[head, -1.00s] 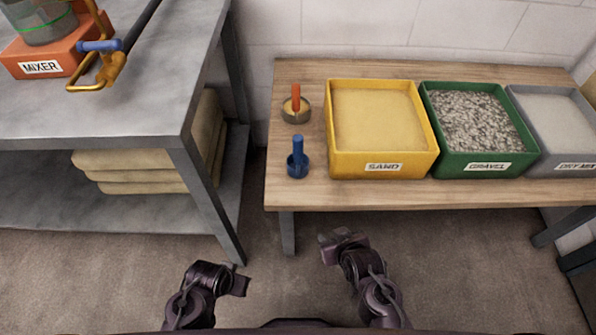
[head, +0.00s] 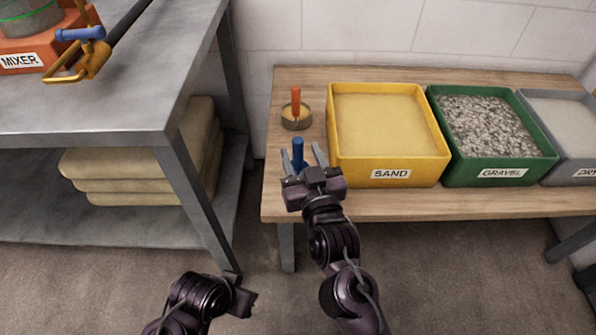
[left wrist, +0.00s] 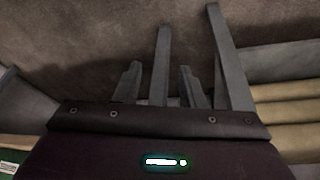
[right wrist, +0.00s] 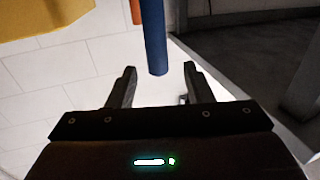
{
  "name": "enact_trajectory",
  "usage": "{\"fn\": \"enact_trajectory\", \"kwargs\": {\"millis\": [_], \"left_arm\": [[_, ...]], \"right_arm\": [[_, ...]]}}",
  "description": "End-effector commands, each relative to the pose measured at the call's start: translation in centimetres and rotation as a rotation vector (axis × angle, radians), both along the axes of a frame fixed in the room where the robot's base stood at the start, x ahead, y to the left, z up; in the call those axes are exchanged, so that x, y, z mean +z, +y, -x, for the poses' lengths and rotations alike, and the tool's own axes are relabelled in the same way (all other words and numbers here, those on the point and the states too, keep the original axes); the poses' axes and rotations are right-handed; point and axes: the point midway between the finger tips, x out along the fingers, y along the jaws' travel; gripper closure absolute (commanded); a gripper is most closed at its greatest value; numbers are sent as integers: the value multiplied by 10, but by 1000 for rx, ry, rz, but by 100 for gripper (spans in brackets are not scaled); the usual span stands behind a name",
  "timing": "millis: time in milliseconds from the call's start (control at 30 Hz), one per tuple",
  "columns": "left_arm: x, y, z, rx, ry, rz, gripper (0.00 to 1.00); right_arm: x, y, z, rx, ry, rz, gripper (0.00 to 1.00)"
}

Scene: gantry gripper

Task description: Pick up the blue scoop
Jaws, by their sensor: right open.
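The blue scoop (head: 298,153) stands on the wooden bench with its handle upright; its bowl is mostly hidden behind my right gripper. My right gripper (head: 302,149) is open, with one finger on each side of the scoop in the head view. In the right wrist view, the blue handle (right wrist: 154,35) shows between and beyond the open fingertips (right wrist: 159,68), with a gap on both sides. My left gripper (head: 245,300) is low over the floor, away from the bench. In the left wrist view its fingers (left wrist: 158,68) are apart with nothing between them.
A round tin with an orange handle (head: 295,103) stands just behind the scoop. The yellow sand bin (head: 390,179) is close on the right, then the green gravel bin (head: 497,174) and a grey bin. A grey metal table (head: 100,110) with the mixer is on the left.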

Motion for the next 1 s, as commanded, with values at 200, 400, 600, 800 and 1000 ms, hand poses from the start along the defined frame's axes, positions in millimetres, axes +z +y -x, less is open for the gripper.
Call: {"fn": "enact_trajectory", "kwargs": {"millis": [200, 400, 600, 800, 1000], "left_arm": [[-3, -8, -3, -13, -41, 24, 64], [-2, -10, -5, -17, -53, 30, 64], [-2, -10, -5, -17, -53, 30, 64], [-2, -10, -5, -16, -53, 30, 64], [-2, -10, -5, -16, -53, 30, 64]], "right_arm": [[0, 6, -33, 0, 0, -1, 54], [1, 9, -41, 2, 3, 1, 54], [1, 8, -41, 2, 3, 1, 61], [1, 8, -41, 2, 3, 1, 88], [1, 8, -41, 2, 1, 0, 100]]}}
